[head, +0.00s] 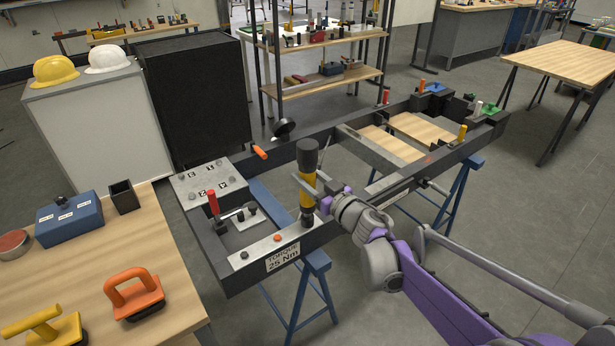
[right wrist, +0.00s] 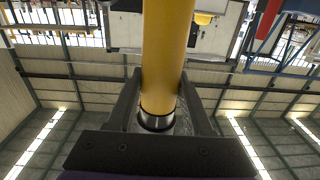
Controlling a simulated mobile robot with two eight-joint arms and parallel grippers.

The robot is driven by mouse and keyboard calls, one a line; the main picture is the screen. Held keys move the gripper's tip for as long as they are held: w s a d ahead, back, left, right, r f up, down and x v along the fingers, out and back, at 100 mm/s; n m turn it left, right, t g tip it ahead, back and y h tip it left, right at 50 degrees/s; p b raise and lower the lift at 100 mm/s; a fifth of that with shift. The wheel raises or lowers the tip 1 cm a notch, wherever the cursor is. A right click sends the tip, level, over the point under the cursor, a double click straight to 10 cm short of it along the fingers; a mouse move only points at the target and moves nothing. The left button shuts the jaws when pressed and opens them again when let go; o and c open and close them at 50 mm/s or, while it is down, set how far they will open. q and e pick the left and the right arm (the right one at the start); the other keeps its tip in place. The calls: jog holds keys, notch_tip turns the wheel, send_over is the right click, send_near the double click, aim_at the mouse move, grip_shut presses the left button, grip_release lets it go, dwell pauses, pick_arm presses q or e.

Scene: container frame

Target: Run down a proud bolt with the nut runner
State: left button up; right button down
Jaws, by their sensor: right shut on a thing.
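The nut runner (head: 307,172) is a yellow cylinder with a black top and a dark lower end, standing upright. My right gripper (head: 309,186) is shut around its yellow body. In the right wrist view the yellow barrel (right wrist: 167,55) runs between the two dark fingers. The runner's lower end is over the metal strip (head: 258,252) on the frame's front rail, near its right end. I cannot tell whether it touches a bolt there. An orange-topped bolt (head: 277,237) and a dark bolt (head: 244,255) show to its left. My left gripper is out of view.
The dark container frame (head: 225,262) rests on blue trestles (head: 316,262). A label (head: 283,257) reads "TORQUE 25 Nm". A wooden table (head: 165,245) with orange and yellow handled tools stands at left.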

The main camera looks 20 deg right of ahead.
aim_at(313, 165)
jog(key=shift+f, duration=0.1)
dwell(0.4)
jog(key=shift+r+p, duration=1.5)
jog(key=shift+r, duration=1.05)
